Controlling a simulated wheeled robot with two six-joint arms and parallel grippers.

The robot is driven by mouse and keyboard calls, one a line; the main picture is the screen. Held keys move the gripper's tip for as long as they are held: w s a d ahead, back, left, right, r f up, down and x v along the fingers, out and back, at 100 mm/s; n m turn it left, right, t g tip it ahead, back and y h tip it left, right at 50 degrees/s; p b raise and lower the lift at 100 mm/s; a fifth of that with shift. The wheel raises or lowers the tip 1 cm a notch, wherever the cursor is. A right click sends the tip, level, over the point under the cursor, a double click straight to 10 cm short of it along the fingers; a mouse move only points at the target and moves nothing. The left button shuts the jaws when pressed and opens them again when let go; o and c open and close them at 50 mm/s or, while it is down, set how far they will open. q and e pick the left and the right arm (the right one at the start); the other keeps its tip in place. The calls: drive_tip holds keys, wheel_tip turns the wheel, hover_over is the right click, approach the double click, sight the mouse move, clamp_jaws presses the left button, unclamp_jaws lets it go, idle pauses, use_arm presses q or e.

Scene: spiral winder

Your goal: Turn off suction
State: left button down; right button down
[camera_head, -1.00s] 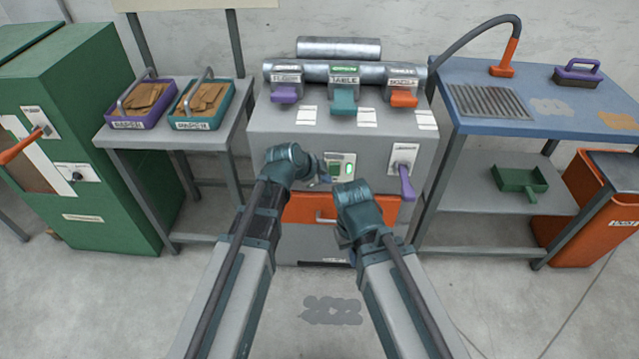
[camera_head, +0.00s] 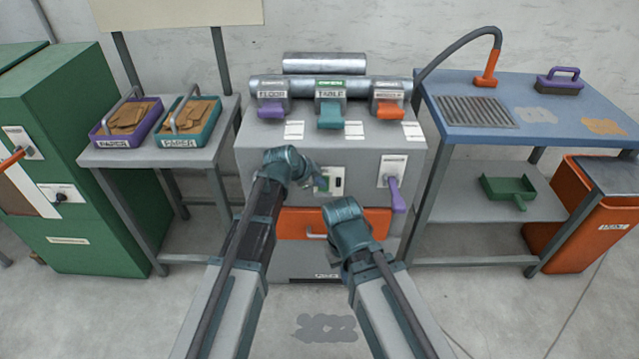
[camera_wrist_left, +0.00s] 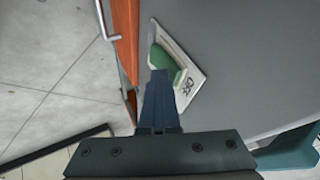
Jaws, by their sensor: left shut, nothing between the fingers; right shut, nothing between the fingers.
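The switch panel (camera_head: 338,181) is a pale plate on the front of the grey suction cabinet (camera_head: 270,150), with a green rocker (camera_wrist_left: 163,62) on it. The small indicator window beside the rocker looks dark. My left gripper (camera_head: 319,184) is shut and empty, with its tips at the rocker. In the left wrist view the shut fingers (camera_wrist_left: 158,90) reach the rocker's edge; I cannot tell how hard they press. My right gripper (camera_head: 334,256) is shut and empty, low in front of the orange drawer, mostly hidden by its wrist.
A purple lever (camera_head: 394,192) sits right of the panel. Purple, teal and orange gate handles (camera_head: 330,115) line the cabinet top. The orange drawer (camera_head: 290,222) with its handle is just below. A blue-topped table (camera_head: 560,115) stands right, a tray table (camera_head: 150,155) left.

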use_arm(q)
drive_tip(key=shift+w+r, duration=0.1)
drive_tip(key=shift+r, duration=0.05)
use_arm(e)
drive_tip(key=shift+r, duration=0.15)
use_arm(q)
drive_tip(key=shift+r+p, duration=0.7)
drive_tip(key=shift+p, duration=0.15)
use_arm(e)
drive_tip(key=shift+r, duration=0.65)
